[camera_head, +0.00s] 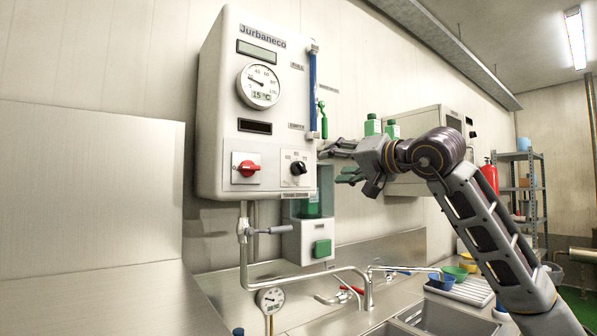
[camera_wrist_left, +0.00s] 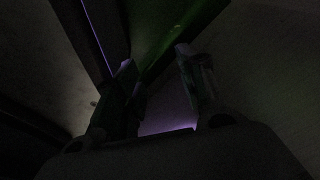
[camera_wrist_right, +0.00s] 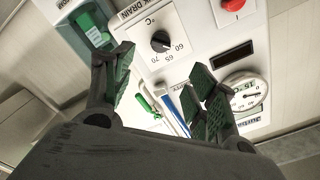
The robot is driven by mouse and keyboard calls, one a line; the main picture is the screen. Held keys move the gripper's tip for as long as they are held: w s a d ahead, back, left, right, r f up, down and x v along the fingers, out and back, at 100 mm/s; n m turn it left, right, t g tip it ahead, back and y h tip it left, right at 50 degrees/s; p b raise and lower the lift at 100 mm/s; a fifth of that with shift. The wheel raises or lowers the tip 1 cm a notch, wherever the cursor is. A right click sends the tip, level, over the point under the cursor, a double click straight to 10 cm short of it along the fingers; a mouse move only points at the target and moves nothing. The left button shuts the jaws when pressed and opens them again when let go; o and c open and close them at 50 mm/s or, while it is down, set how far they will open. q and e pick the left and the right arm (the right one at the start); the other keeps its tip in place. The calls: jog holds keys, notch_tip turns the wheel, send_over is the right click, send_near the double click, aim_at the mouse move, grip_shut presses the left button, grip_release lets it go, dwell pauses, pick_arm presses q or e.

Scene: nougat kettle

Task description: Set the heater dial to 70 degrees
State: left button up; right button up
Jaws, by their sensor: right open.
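The heater (camera_head: 215,120) is a white wall box with a display showing about 15 °C. Its black heater dial (camera_head: 298,168) sits on a white plate at the lower right of the front. In the right wrist view the dial (camera_wrist_right: 160,41) shows beside printed numbers, among them 60, 65 and 70; I cannot read its exact setting. My right gripper (camera_head: 342,156) is open and empty, just right of the heater and apart from the dial. In the right wrist view its fingers (camera_wrist_right: 160,76) are spread, with the dial beyond them. My left gripper (camera_wrist_left: 156,62) shows darkly, fingers apart.
A red switch (camera_head: 249,168) is left of the dial. A blue level tube (camera_head: 313,90) and green lever (camera_head: 323,120) run along the heater's right side. A green-and-white dispenser (camera_head: 309,238) hangs below. The sink and tap (camera_head: 368,290) are underneath.

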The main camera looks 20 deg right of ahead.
aim_at(304, 166)
jog(key=shift+d, duration=0.15)
jog(key=p+x, duration=0.2)
jog(key=x, duration=0.9)
jog(key=shift+x, duration=1)
jog(key=shift+w, duration=0.3)
pick_arm(q)
jog(key=s+a, duration=0.2)
jog(key=s, duration=0.1)
jog(key=s+a, duration=0.1)
jog(key=shift+s+a+r, duration=0.1)
jog(key=shift+s+r, duration=0.15)
jog(key=shift+s, duration=0.1)
pick_arm(e)
jog(key=shift+w, duration=0.1)
pick_arm(q)
jog(key=shift+g, duration=0.3)
